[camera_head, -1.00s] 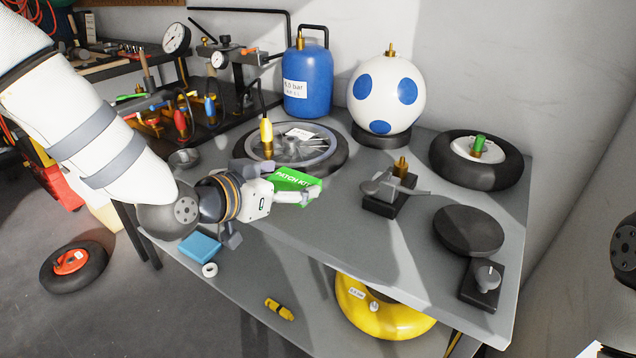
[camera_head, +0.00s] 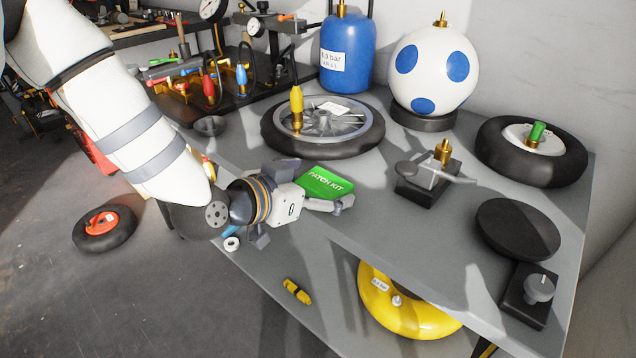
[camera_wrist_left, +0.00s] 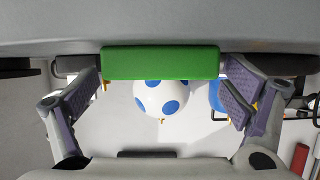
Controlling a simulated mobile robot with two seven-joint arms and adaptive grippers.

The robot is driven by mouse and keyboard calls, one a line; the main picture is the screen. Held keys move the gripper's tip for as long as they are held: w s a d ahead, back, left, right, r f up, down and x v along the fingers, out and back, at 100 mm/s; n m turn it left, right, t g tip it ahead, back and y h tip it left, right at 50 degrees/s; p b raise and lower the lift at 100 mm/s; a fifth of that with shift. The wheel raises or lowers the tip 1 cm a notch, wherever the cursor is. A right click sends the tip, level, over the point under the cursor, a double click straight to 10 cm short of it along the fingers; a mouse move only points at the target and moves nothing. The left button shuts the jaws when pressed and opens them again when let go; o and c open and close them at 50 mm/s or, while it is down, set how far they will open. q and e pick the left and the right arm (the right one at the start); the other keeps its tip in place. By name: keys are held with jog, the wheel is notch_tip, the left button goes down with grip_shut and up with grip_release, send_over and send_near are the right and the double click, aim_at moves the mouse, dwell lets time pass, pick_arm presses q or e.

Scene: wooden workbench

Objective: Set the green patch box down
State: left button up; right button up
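The green patch box (camera_head: 327,182), printed "PATCH KIT", is over the front left part of the grey workbench (camera_head: 375,225). My left gripper (camera_head: 315,184) has its fingers against two opposite sides of it. In the left wrist view the green box (camera_wrist_left: 160,62) spans the space between the finger pads (camera_wrist_left: 162,85). It is level and very close to the bench top; I cannot tell whether it touches. My right gripper is not in view.
A spoked wheel (camera_head: 368,140) lies behind the box. A black clamp block (camera_head: 412,190) stands to its right, with a dark round pad (camera_head: 517,228) farther right. Bare bench lies between box and clamp.

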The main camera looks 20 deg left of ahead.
pick_arm(q)
jog(key=shift+r, duration=0.35)
jog(key=r+p+v, duration=0.1)
jog(key=p+v, duration=0.3)
jog(key=v, duration=0.8)
jog(key=s+f+n+g+y, duration=0.1)
jog(key=s+f+g, duration=0.4)
jog(key=f, duration=0.4)
jog(key=s+f+n+g+y, duration=0.1)
jog(key=s+f+g, duration=0.2)
jog(key=s+f, duration=0.55)
jog(key=s+f+n+g+y, duration=0.1)
jog(key=s+f+g, duration=0.2)
jog(key=s, duration=0.6)
jog(key=s+f+n+g+y, duration=0.1)
jog(key=s+f+g, duration=0.2)
jog(key=s+f, duration=0.4)
jog(key=shift+s+a+g+y, duration=0.3)
jog(key=shift+s+a, duration=0.05)
jog(key=shift+s, duration=0.75)
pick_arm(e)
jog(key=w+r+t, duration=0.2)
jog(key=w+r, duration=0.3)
